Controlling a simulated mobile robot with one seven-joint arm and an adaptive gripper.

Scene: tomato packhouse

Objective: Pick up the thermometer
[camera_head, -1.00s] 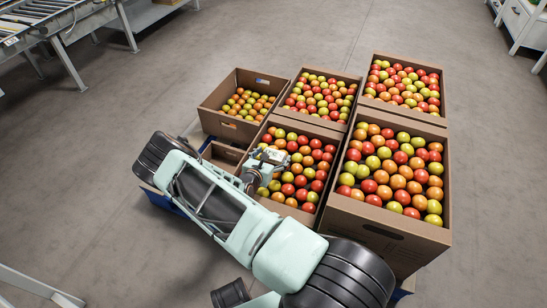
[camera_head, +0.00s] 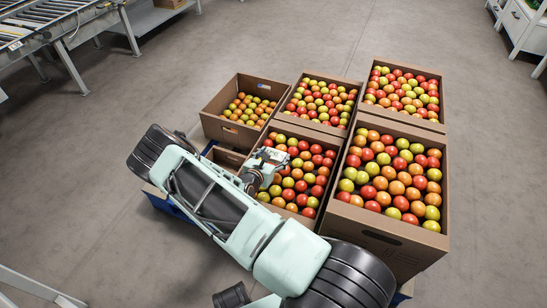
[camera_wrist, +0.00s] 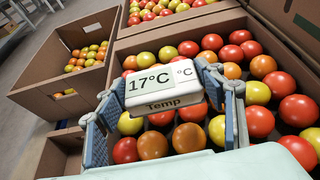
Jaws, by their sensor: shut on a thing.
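The thermometer (camera_wrist: 160,85) is a small whitish box with a display reading 17°C and the label "Temp", seen in the wrist view. My gripper (camera_wrist: 163,92) is shut on it, with one finger against each side. The thermometer is over an open cardboard box (camera_wrist: 118,58) of red, orange and yellow-green tomatoes. In the head view my gripper (camera_head: 262,168) is above the left part of the front middle box, and the thermometer there is small and partly covered by the fingers. I cannot tell how far it is above the tomatoes.
More cardboard boxes of tomatoes stand close around: a low one (camera_head: 211,128) at back left, one at back middle, and taller ones (camera_head: 390,252) on the right. A blue pallet (camera_head: 163,204) shows below. Open floor lies behind. A roller conveyor (camera_head: 60,22) is at upper left.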

